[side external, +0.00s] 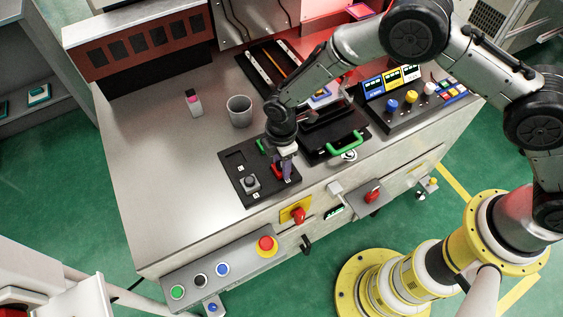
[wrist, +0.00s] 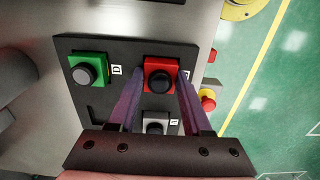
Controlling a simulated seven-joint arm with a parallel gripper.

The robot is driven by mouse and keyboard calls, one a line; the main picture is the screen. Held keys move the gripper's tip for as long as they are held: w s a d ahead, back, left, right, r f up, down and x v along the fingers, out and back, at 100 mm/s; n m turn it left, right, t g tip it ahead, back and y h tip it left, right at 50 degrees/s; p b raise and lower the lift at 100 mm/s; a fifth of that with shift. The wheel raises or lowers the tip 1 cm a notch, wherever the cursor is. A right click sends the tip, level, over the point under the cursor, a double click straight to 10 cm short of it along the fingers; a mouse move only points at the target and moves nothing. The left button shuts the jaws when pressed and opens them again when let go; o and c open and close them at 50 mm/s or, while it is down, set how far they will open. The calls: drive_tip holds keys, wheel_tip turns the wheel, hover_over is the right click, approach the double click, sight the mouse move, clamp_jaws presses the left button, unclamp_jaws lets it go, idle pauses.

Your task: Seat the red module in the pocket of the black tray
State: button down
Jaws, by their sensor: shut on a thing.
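The black tray (side external: 268,191) lies near the front edge of the metal table; it also shows in the wrist view (wrist: 122,46). My gripper (side external: 286,163) points down over its right part. In the wrist view the two fingers of my gripper (wrist: 161,82) are closed on the sides of the red module (wrist: 151,64), which has a black round knob. The red module (side external: 277,171) is partly hidden by the fingers in the side view. It is at the tray, but I cannot tell whether it sits down in a pocket. A green module (wrist: 88,70) and a grey module (wrist: 155,116) are beside it.
A black panel with a green handle (side external: 346,143) is close right of the tray. A grey cup (side external: 239,111) and a small pink-capped bottle (side external: 194,103) stand behind. A knob console (side external: 410,105) is at right. The table's left is clear.

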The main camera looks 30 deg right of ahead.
sight(281, 164)
drive_tip(key=shift+f, duration=0.25)
drive_tip(key=shift+s+f, duration=0.1)
drive_tip(key=shift+f, duration=0.4)
drive_tip(key=shift+c, duration=1.7)
unclamp_jaws()
wheel_tip(281, 164, up, 14)
drive_tip(key=shift+f, duration=0.2)
